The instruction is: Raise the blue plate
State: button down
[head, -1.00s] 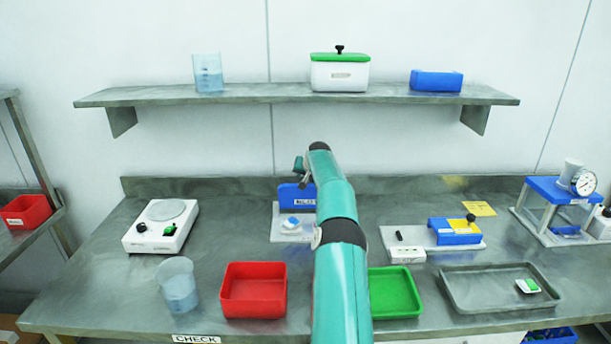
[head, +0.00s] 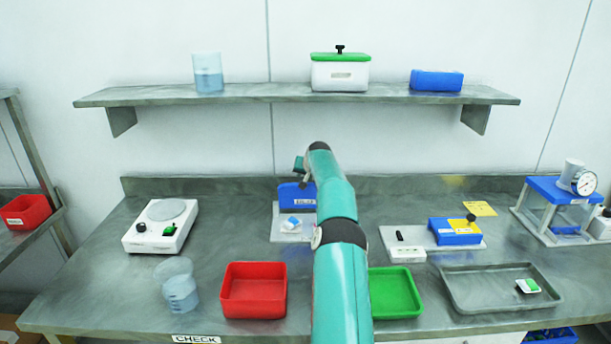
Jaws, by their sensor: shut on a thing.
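An upright blue plate (head: 290,196) with a white label stands on a pale base (head: 283,236) at the back middle of the bench, partly behind my arm. My gripper (head: 307,179) is at the plate's top edge and shut. Its fingertips are small and partly hidden by my arm, but the plate is the thing between them. The plate looks low, near its base. A small white-and-blue piece (head: 291,224) lies on the base in front of the plate.
A red bin (head: 253,311) and a green tray (head: 393,312) flank my arm in front. A beaker (head: 180,293) and a white scale (head: 161,239) are left. A blue block fixture (head: 455,232), grey tray (head: 470,306) and gauge stand (head: 542,212) are right. A shelf (head: 290,92) hangs above.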

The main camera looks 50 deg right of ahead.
jog(key=shift+s+d+f, duration=0.15)
jog(key=shift+f, duration=0.7)
jog(key=c, duration=1.4)
grip_release()
jog(key=shift+c, duration=0.2)
jog(key=o, duration=0.3)
jog(key=shift+w+d+f, duration=0.3)
jog(key=shift+w+f, duration=0.05)
jog(key=shift+f, duration=0.05)
jog(key=shift+o, duration=0.2)
jog(key=v, duration=0.3)
jog(key=shift+w+r, duration=0.25)
jog(key=shift+r, duration=0.05)
jog(key=v, duration=1.2)
jog(key=shift+s+r, duration=0.2)
